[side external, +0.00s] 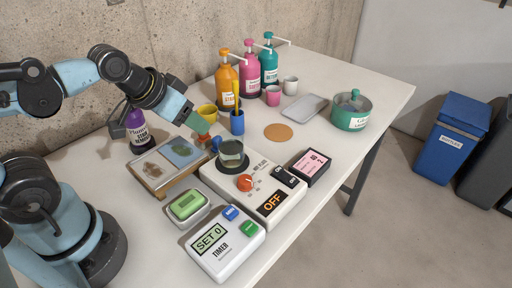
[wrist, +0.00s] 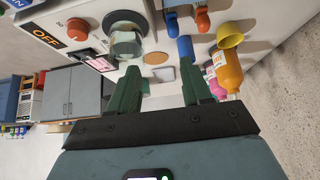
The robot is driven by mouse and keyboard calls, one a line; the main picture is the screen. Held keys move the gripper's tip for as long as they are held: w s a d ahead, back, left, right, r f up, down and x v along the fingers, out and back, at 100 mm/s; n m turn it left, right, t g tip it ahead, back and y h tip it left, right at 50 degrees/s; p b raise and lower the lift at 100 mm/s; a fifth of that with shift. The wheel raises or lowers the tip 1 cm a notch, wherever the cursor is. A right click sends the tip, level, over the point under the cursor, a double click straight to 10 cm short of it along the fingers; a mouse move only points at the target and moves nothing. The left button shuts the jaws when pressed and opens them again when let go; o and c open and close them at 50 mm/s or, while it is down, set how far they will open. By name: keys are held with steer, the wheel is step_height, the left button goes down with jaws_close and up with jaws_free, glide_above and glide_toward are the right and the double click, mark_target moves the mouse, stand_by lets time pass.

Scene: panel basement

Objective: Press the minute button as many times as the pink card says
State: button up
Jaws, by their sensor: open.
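The white timer (side external: 222,247) sits at the table's near side; its screen reads SET 0. It has a blue button (side external: 230,212) and a green button (side external: 249,228), with labels too small to read in the side view. In the wrist view a blue button (wrist: 17,4) at the top left corner shows letters like "IN". The pink card (side external: 312,163) lies in a dark frame right of the hot plate; its writing is not legible. It also shows in the wrist view (wrist: 100,62). My gripper (wrist: 162,88) is open and empty, above the table behind the timer.
A hot plate (side external: 287,207) reading OFF, with an orange knob and a glass beaker (side external: 232,154), stands behind the timer. A picture tray (side external: 168,163), blue cup (side external: 237,122), pump bottles and green pot (side external: 351,112) stand farther back.

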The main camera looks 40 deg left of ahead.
jaws_close()
stand_by(1.4)
